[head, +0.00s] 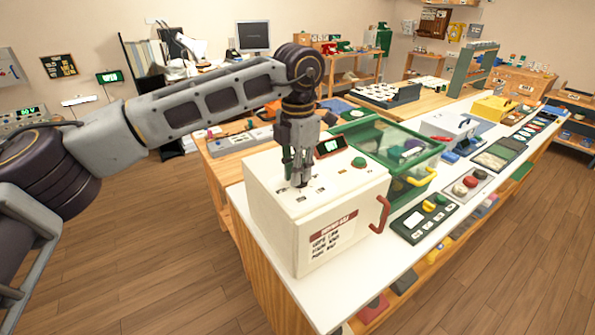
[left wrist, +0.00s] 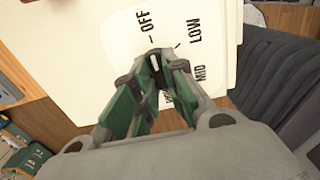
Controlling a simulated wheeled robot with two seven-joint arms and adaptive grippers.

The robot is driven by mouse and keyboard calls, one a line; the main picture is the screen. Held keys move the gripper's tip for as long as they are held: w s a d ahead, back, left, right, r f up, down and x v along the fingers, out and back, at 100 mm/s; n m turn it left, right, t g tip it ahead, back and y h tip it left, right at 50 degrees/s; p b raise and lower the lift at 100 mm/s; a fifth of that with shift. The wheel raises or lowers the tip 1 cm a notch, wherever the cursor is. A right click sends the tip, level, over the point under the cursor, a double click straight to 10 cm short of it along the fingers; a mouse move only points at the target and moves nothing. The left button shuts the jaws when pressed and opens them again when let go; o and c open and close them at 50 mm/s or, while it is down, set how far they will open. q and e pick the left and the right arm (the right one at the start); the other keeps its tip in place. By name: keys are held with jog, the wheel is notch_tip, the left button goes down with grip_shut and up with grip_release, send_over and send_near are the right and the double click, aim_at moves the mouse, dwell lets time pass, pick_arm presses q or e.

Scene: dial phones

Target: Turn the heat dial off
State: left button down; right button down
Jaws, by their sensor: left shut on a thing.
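The heat dial (left wrist: 154,60) is a small dark knob with a pale line, on the top of a cream box (head: 290,215). In the left wrist view, OFF, LOW and MID labels stand around it, and another label is partly hidden by the fingers. The pale line appears to point roughly towards the OFF tick. My left gripper (head: 300,182) points down onto the box top. It also shows in the left wrist view (left wrist: 156,78), its green and grey fingertips shut around the dial. My right gripper is out of view.
A green clear-sided case (head: 400,150) stands close behind. A button panel (head: 424,218) lies to the right on the white counter (head: 372,285). Floor at left is clear.

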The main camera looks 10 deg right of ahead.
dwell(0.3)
pick_arm(q)
jog(key=c, duration=1.5)
grip_release()
jog(key=shift+o, duration=0.2)
notch_tip(320, 180, up, 12)
